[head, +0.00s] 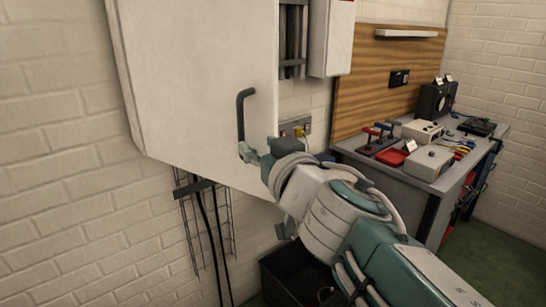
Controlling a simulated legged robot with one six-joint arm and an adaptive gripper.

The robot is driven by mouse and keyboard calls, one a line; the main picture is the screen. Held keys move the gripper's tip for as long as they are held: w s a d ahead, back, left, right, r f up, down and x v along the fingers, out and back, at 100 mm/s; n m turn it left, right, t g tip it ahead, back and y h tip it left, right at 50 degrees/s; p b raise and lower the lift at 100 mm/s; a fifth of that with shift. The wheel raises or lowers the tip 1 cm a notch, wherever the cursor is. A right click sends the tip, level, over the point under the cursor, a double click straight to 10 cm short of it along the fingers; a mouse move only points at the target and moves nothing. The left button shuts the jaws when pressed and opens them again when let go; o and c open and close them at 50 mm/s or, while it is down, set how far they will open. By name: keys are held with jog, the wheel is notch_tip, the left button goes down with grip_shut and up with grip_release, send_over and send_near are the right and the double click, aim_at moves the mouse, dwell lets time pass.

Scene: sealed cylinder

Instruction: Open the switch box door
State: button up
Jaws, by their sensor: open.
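The switch box door (190,75) is a large pale panel on the brick wall at the upper left, and it looks closed. Its dark curved handle (241,112) stands upright near the door's right edge. My gripper (245,152) is at the lower end of the handle, with its fingertips close to or touching it. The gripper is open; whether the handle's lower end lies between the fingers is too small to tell. My arm comes in from the lower right and hides part of the box's lower right corner.
A smaller white box (331,40) and grey conduits (293,40) are right of the door. A wall socket (295,128) is below them. A workbench (440,180) with several devices stands at the right. A black bin (285,280) is on the floor. Cables (207,225) hang under the box.

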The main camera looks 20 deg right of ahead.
jog(key=shift+s+d, duration=0.2)
jog(key=shift+s, duration=0.8)
jog(key=shift+s+d, duration=0.2)
jog(key=shift+s, duration=0.75)
